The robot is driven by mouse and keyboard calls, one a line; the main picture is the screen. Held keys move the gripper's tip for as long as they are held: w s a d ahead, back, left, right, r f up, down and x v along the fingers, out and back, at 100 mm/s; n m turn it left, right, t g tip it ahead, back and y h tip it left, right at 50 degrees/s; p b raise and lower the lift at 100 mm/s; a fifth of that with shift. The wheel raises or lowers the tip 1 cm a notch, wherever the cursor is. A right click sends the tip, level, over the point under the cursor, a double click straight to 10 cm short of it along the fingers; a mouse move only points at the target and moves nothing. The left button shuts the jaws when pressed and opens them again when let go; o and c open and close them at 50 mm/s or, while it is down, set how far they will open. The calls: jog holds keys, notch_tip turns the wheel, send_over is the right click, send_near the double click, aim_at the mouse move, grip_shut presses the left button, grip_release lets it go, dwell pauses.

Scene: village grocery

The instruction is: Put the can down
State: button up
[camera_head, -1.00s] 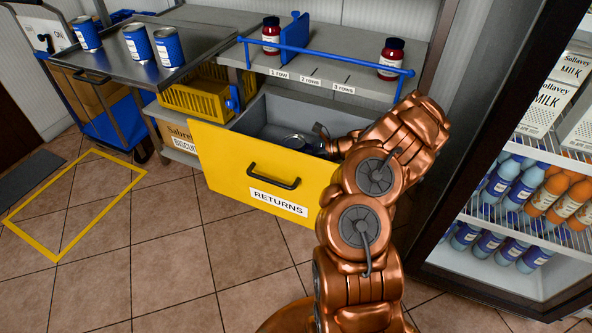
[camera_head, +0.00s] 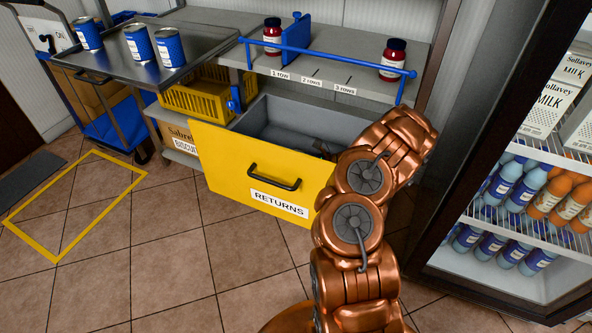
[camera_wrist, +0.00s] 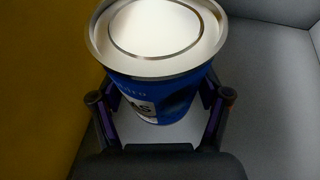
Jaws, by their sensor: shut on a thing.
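A blue can with a pale metal lid (camera_wrist: 158,85) fills the middle of the wrist view. My gripper (camera_wrist: 160,112) is shut on it, with one finger on each side of the can. In the head view my gripper (camera_head: 325,148) is low inside the open yellow returns drawer (camera_head: 222,160), mostly hidden by my arm and the drawer front. The can is not visible there. The wrist view shows the yellow drawer front on the left and the grey drawer interior (camera_wrist: 265,75) on the right. Whether the can touches the drawer floor cannot be told.
Several blue cans (camera_head: 138,43) stand on a metal tray (camera_head: 110,68) at the upper left. A shelf (camera_head: 330,78) with red jars (camera_head: 392,60) and a blue rail is above the drawer. A glass-door fridge (camera_head: 450,255) stands close on the right. The drawer's left part is empty.

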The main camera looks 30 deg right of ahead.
jog(key=shift+f, duration=0.45)
jog(key=o, duration=1.6)
jog(key=shift+r, duration=0.1)
jog(key=shift+r, duration=0.3)
jog(key=p+v, duration=0.1)
jog(key=v, duration=1.1)
jog(key=shift+r, duration=0.25)
